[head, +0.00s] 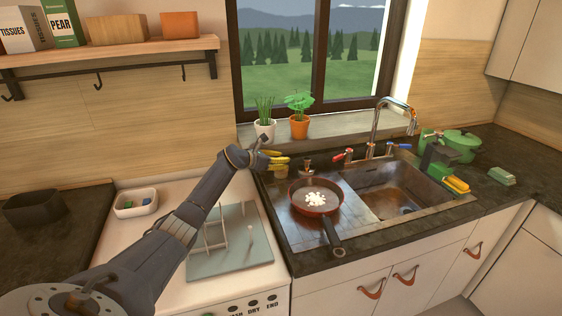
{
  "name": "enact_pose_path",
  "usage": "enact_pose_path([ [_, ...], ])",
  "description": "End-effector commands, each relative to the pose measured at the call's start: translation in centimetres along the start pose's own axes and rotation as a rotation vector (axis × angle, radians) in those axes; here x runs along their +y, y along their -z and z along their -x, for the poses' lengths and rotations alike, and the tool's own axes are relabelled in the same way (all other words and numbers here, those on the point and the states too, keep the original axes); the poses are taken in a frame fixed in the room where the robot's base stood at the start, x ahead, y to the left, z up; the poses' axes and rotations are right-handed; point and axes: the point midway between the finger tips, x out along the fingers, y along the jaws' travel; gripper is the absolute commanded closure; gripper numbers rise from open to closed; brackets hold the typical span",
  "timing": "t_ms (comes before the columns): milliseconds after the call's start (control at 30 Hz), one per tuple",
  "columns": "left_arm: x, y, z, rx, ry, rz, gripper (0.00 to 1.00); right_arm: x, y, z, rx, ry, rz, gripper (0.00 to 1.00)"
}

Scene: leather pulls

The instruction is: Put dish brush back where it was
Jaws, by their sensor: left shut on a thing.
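My left gripper (266,157) is at the back left corner of the sink counter, below the window sill. It is shut on a small yellow and tan thing (281,168), which seems to be the dish brush. The thing is small in the picture, and the gripper hides part of it, so its exact shape and whether it touches the counter cannot be told. My right gripper is not in view.
A red pan (325,208) with white bits stands on the drainboard, left of the sink basin (393,196). A green caddy (437,157) and yellow sponge (455,185) stand at right. Potted plants (299,124) line the sill. A grey board (230,261) with a rack lies at left.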

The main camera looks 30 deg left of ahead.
Motion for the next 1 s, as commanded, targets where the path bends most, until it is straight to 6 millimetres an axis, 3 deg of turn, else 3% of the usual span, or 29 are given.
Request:
enact_pose_path([
  [300, 0.0, 0.3, -0.1, 0.0, 0.001, 0.0, 1.0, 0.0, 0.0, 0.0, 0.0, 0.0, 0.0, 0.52],
  [333, 0.0, 0.3, -0.1, 0.001, 0.001, 0.0, 0.67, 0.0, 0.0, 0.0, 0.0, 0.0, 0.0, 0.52],
  [400, 0.0, 0.3, -0.1, 0.0, 0.001, 0.0, 0.6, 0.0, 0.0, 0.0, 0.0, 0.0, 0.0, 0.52],
  [767, 0.0, -0.1, 0.1, -0.001, 0.0, 0.0, 0.6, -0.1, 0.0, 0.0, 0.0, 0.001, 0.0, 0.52],
  [1000, 0.1, 0.0, 2.8, 0.001, -0.001, -0.003, 0.6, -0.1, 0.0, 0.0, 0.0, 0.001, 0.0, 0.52],
])
